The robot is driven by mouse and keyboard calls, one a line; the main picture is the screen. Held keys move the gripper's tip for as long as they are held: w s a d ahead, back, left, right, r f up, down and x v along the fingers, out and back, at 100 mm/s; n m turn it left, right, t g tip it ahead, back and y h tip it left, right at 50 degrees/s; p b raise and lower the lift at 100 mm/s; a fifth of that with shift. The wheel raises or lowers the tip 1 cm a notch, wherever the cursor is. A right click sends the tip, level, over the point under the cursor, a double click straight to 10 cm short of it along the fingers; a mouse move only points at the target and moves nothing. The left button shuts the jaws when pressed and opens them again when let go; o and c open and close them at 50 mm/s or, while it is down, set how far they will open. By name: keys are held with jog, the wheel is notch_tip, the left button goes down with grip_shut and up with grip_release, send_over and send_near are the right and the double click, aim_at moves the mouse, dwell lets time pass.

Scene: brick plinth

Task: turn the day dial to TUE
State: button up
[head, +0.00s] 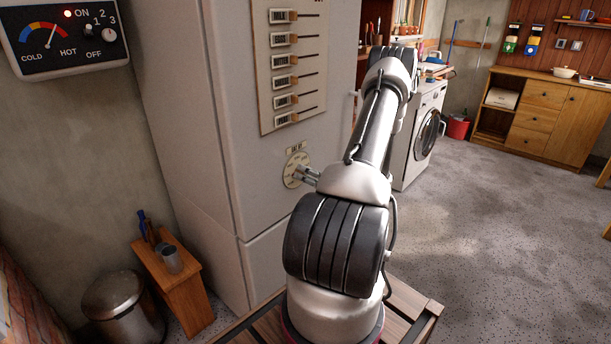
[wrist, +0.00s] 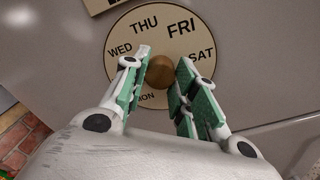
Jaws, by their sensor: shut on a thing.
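The day dial (head: 290,168) is a round cream disc on the front of a tall grey cabinet. In the wrist view the dial (wrist: 163,34) shows WED at the left, THU and FRI at the top, SAT at the right and MON at the lower left. TUE is hidden behind my left finger. A round brown knob (wrist: 159,70) sits at the dial's centre. My gripper (head: 304,173) reaches the dial from the right, its green-padded fingers (wrist: 166,60) on either side of the knob, shut on it. I cannot make out a pointer mark.
Above the dial, the cabinet carries a panel of sliders (head: 290,60). A gauge box (head: 65,35) with a switch and knob hangs on the left wall. A small wooden stand (head: 175,275) and a metal bin (head: 122,305) stand lower left. The floor at right is clear.

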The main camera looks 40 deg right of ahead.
jog(key=shift+m, duration=0.8)
jog(key=o, duration=1.1)
jog(key=shift+c, duration=0.2)
jog(key=shift+s, duration=0.1)
jog(key=s+d, duration=0.1)
jog(key=s, duration=1)
jog(key=shift+s, duration=0.4)
